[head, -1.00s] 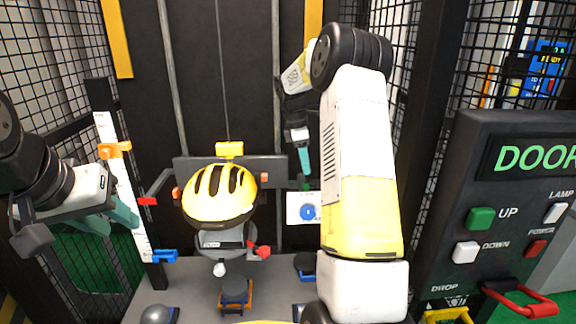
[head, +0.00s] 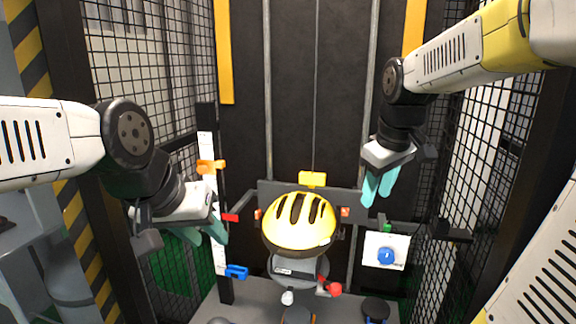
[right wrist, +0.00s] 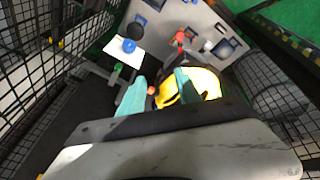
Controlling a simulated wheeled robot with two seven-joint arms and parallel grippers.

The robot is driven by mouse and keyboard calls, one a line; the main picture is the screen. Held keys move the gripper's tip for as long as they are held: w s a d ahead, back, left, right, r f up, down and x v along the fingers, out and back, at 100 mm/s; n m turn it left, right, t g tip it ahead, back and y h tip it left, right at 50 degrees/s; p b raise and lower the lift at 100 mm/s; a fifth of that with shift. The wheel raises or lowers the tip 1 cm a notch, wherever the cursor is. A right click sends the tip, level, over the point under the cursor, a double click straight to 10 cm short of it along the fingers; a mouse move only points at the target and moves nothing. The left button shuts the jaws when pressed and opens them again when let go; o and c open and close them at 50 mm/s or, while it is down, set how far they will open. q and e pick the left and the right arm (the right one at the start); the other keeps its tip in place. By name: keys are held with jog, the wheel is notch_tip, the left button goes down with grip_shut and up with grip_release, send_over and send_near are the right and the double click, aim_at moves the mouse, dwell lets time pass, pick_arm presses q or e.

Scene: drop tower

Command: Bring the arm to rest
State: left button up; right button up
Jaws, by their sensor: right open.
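My right gripper (head: 377,188) hangs at the upper right in the head view, fingers pointing down, above the white panel with the blue knob. Its teal fingers are apart and empty, and they also show in the right wrist view (right wrist: 160,92). My left gripper (head: 205,234) is at the left in the head view, beside the white scale. Its teal fingers show, but their gap is hard to judge. A yellow helmet (head: 300,222) sits on a grey headed figure in the middle, apart from both grippers; it also shows in the right wrist view (right wrist: 205,86).
A white panel with a blue knob (head: 386,256) stands right of the helmet. A white scale (head: 208,165) with orange, red and blue markers stands left. Black mesh walls (head: 500,150) close both sides. A grey floor plate (head: 250,311) bears dark round weights.

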jog(key=s+a+f+m+t+y, duration=0.1)
jog(key=s+a+m, duration=0.1)
jog(key=s, duration=0.4)
jog(key=s+a+f+m+t+y, duration=0.1)
jog(key=s+a+m, duration=0.2)
jog(key=s, duration=0.4)
jog(key=shift+m, duration=0.4)
